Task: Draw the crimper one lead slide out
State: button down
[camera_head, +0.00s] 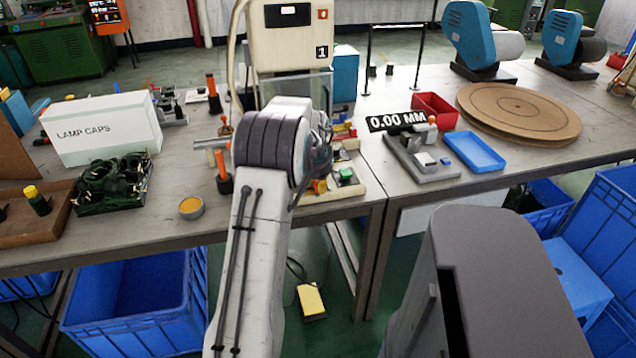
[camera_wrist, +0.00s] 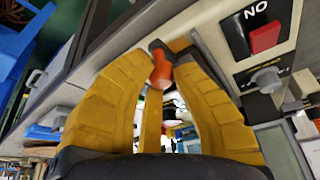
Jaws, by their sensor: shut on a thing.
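Crimper one (camera_head: 289,48) is the cream machine marked "1", at the back of the left table in the head view. In the wrist view, my gripper (camera_wrist: 158,62) has its two yellow fingers closed around an orange handle (camera_wrist: 160,74) with a dark end. I take the handle to be that of the lead slide; the slide's body is hidden or unclear. In the head view my own arm covers the front of the crimper, and my gripper and the held handle cannot be made out there.
The wrist view shows a black panel with a red switch (camera_wrist: 265,37) and a grey knob (camera_wrist: 266,80) close right of the fingers. In the head view, an orange-handled tool (camera_head: 222,168) stands left of my arm, and a gauge stand (camera_head: 424,160) and blue tray (camera_head: 474,151) lie right.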

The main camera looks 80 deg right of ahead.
jog(key=shift+a+f, duration=0.1)
jog(key=shift+f, duration=0.05)
jog(key=c, duration=1)
grip_release()
jog(key=shift+c, duration=0.2)
jog(key=v, duration=1.2)
